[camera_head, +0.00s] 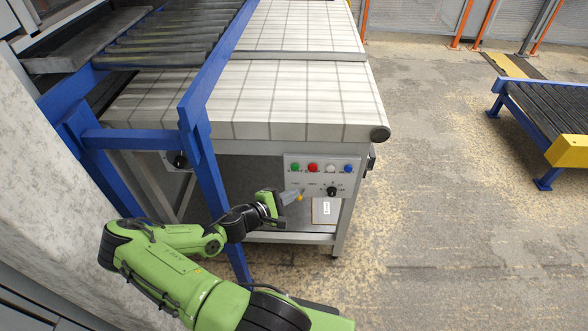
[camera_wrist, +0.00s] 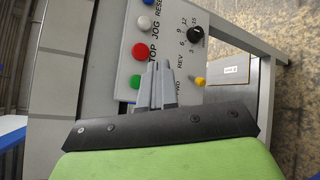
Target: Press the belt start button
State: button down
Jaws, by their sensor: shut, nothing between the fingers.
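The control panel (camera_head: 320,178) is on the front of the belt table. It carries a green button (camera_head: 295,167) at the left, then red (camera_head: 313,168), white (camera_head: 331,168) and blue (camera_head: 348,168). My gripper (camera_head: 297,193) is shut and empty, in front of the panel's lower left part, below the green button. In the wrist view the panel is turned sideways. The green button (camera_wrist: 135,82) lies left of my gripper's fingers (camera_wrist: 159,68), its edge close to them in the picture. The fingers hide its label; the red button's label reads "TOP" in part. Contact cannot be told.
A black speed knob (camera_wrist: 195,33) and a yellow-tipped switch (camera_wrist: 199,82) sit on the panel near the fingers. The white belt (camera_head: 300,95) lies above. A blue frame leg (camera_head: 207,170) stands left of my gripper. The floor (camera_head: 440,200) to the right is clear.

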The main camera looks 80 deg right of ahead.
jog(key=w+d+b, duration=0.1)
jog(key=d, duration=0.5)
jog(key=shift+w+d, duration=0.2)
jog(key=shift+d, duration=0.15)
jog(key=shift+d, duration=0.1)
dwell(1.5)
jog(key=shift+w+d, duration=0.1)
jog(key=shift+d, duration=0.2)
jog(key=shift+w+d, duration=0.1)
jog(key=shift+d, duration=0.35)
dwell(0.5)
jog(key=shift+a, duration=0.1)
jog(key=shift+s+a, duration=0.2)
jog(key=shift+a, duration=0.55)
jog(key=shift+a, duration=0.1)
jog(key=shift+s+a+p, duration=0.2)
jog(key=shift+a, duration=0.6)
jog(key=shift+s+a+p, duration=0.15)
jog(key=shift+a+p, duration=0.1)
jog(key=shift+a, duration=0.5)
jog(key=shift+s+a+p, duration=0.2)
jog(key=shift+a, duration=0.6)
